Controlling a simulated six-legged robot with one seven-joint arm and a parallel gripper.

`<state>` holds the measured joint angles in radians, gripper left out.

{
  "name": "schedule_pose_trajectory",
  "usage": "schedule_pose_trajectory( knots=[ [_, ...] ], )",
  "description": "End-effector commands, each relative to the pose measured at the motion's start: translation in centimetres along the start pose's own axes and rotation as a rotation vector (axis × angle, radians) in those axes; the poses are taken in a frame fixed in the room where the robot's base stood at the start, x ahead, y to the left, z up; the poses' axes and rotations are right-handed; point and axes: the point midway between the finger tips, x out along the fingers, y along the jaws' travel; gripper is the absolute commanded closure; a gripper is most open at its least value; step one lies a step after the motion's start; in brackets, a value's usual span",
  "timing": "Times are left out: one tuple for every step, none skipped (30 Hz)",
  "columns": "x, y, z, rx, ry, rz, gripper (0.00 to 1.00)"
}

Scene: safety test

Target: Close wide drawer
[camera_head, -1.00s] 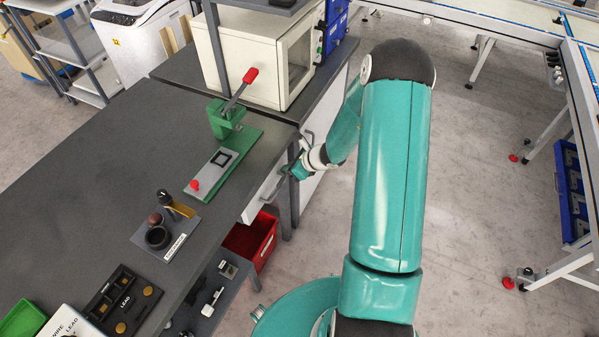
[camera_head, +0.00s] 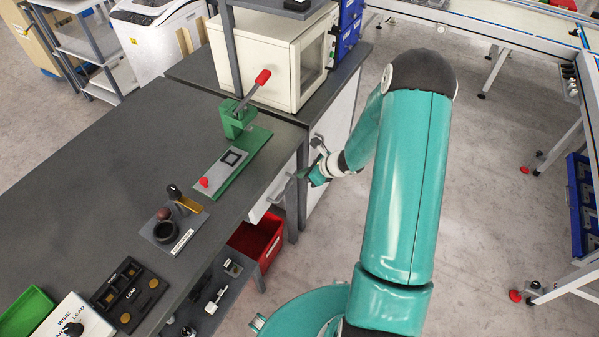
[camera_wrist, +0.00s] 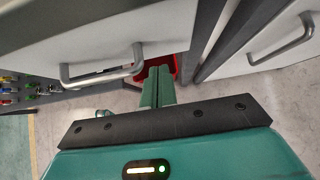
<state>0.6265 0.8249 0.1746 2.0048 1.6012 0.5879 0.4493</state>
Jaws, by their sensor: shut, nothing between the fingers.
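The wide drawer has a white front (camera_head: 266,202) under the dark bench top, with a grey bar handle. Its front looks close to the bench edge, but I cannot tell whether it is fully in. In the wrist view, the drawer front (camera_wrist: 75,28) fills the upper left, with its handle (camera_wrist: 100,74) left of my fingers. My gripper (camera_head: 301,175) is just right of the drawer front in the head view. In the wrist view, my gripper's teal fingers (camera_wrist: 158,84) are together and empty, apart from the handle, pointing toward the space below the drawer.
A white cabinet door (camera_wrist: 265,38) with a bar handle (camera_wrist: 287,47) is to the right, beyond a grey post. A red bin (camera_head: 258,240) sits below the drawer. A green lever press (camera_head: 236,120) stands on the bench.

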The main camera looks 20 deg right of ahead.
Motion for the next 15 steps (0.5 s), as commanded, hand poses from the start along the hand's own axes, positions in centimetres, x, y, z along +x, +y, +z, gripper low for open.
schedule_pose_trajectory(
  knots=[
    [-0.3, -0.3, -0.4, 0.001, 0.002, -0.002, 1.0],
    [-0.6, -0.4, -0.5, 0.001, 0.003, -0.004, 1.0],
    [-1.6, -0.4, -0.3, -0.001, 0.002, -0.005, 1.0],
    [-2.1, -0.4, -0.3, -0.001, 0.002, -0.005, 1.0],
    [-2.6, -0.4, -0.3, 0.0, 0.002, -0.005, 1.0],
    [-3.4, -0.5, -0.2, -0.002, 0.003, -0.005, 1.0],
    [-4.0, -0.6, -0.2, -0.001, 0.003, -0.006, 1.0],
    [-4.5, -0.6, -0.2, 0.0, 0.003, -0.006, 1.0],
    [-5.4, -0.6, -0.2, 0.0, 0.004, -0.006, 1.0],
    [-5.9, -0.6, -0.2, 0.0, 0.004, -0.006, 1.0],
    [-6.5, -0.7, -0.2, -0.001, 0.004, -0.006, 1.0],
    [-7.2, -0.6, -0.1, -0.001, 0.004, -0.005, 1.0],
    [-7.8, -0.6, -0.1, -0.001, 0.004, -0.005, 1.0],
    [-8.2, -0.6, -0.2, 0.0, 0.005, -0.005, 1.0],
    [-8.8, -0.7, -0.2, 0.001, 0.005, -0.005, 1.0]
  ],
)
